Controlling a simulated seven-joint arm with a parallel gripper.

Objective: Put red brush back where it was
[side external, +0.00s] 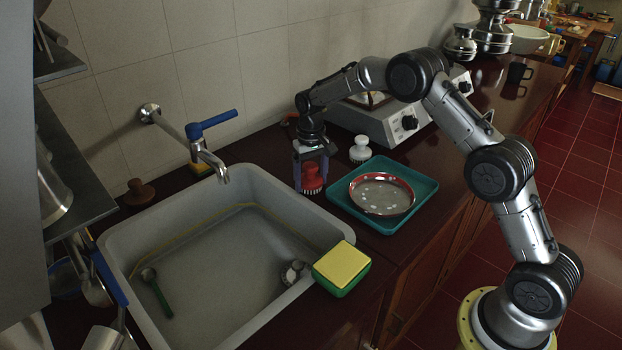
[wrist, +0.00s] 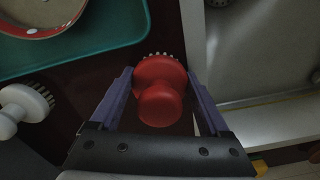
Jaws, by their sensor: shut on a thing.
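The red brush (side external: 312,180) stands upright, bristles down, on the dark counter between the sink and the teal tray, or just above it; I cannot tell if it touches. My gripper (side external: 311,172) points down and is shut on the red brush. In the wrist view the red brush (wrist: 160,92) shows its round knob and pale bristles between the two purple fingers of my gripper (wrist: 160,90). A white brush (side external: 360,149) stands on the counter behind the tray, and it also shows at the left in the wrist view (wrist: 22,107).
A teal tray (side external: 428,187) holding a red-rimmed dish (side external: 381,194) lies right of the brush. The sink (side external: 225,245) with its blue-handled tap (side external: 211,150) is to the left. A green-and-yellow sponge (side external: 342,268) sits on the sink's front corner. A white stove (side external: 375,122) stands behind.

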